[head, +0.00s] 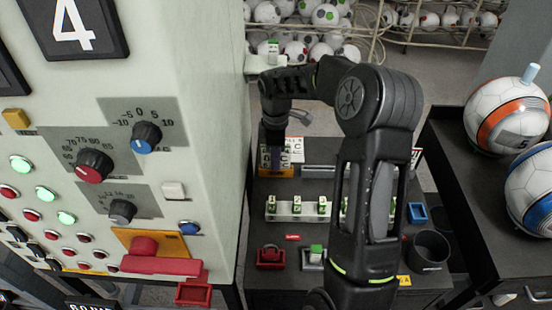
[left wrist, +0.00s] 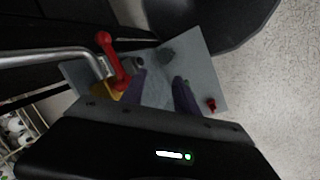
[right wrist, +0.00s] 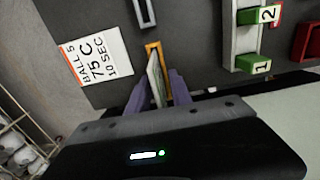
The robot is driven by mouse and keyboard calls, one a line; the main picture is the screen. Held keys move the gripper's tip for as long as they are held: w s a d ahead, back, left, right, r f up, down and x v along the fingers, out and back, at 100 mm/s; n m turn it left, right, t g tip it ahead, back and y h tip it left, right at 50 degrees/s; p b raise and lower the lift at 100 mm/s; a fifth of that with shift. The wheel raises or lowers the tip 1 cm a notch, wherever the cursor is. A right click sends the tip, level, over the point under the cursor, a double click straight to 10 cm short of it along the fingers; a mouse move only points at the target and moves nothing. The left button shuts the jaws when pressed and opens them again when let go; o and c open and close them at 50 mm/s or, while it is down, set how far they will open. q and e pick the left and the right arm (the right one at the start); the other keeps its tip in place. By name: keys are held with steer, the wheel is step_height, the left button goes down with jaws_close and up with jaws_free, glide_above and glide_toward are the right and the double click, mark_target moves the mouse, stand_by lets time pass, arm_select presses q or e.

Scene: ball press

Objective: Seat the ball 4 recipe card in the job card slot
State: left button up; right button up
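My right gripper (right wrist: 160,80) points down at the far left of the dark table in the head view (head: 276,160). Its fingers are closed on a thin, pale card (right wrist: 156,76) seen edge-on. The card stands upright at an orange-framed slot (right wrist: 152,47); how deep it sits is hidden, and its print cannot be read. A white sheet reading "BALL 5, 75 C, 10 SEC" (right wrist: 92,58) lies beside it. My left gripper (left wrist: 158,78) is open and empty above a grey plate (left wrist: 205,65); it is not seen in the head view.
A grey slot (right wrist: 145,12) lies beside the orange one. A white rack with numbered green blocks (head: 297,210) is nearer. The pale control panel (head: 220,100) stands close on the left. A black cup (head: 428,250) and balls (head: 506,115) are on the right.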

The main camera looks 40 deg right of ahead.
step_height(320, 180, up, 11)
steer(key=shift+r, duration=0.15)
stand_by(1.0)
